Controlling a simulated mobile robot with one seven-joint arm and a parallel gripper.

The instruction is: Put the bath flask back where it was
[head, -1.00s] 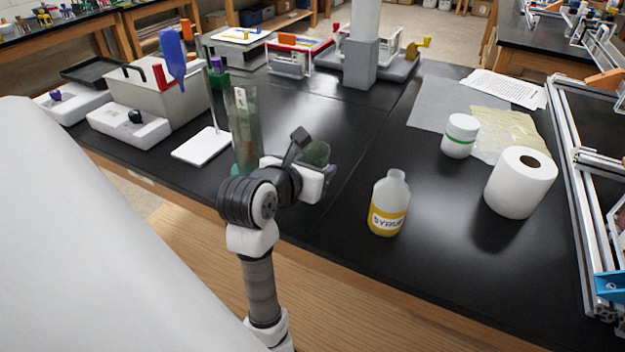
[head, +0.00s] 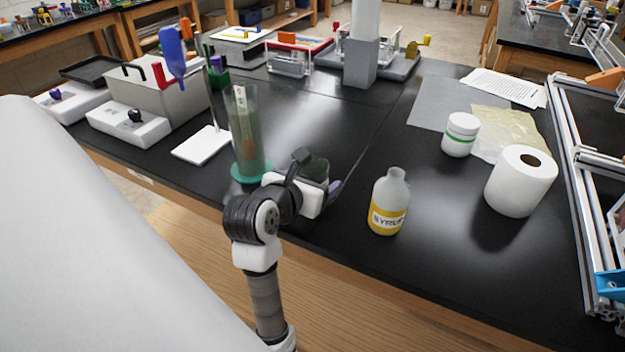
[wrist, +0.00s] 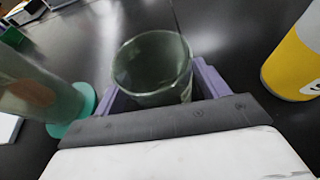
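A clear greenish glass vessel, which I take to be the bath flask (head: 316,168), is at my gripper (head: 325,186), over the near part of the black bench. In the wrist view, the flask (wrist: 152,72) has its round open rim facing the camera. The purple fingers of my gripper (wrist: 162,88) lie against it on both sides, so the gripper looks shut on it. The flask's lower part is hidden by the gripper, and I cannot tell whether its base touches the bench.
A tall glass cylinder on a green base (head: 251,172) stands close to the gripper's left. A syrup bottle (head: 389,203) stands to the right. A white-based stand (head: 202,146) and grey bath box (head: 160,98) are farther left. The bench behind the gripper is clear.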

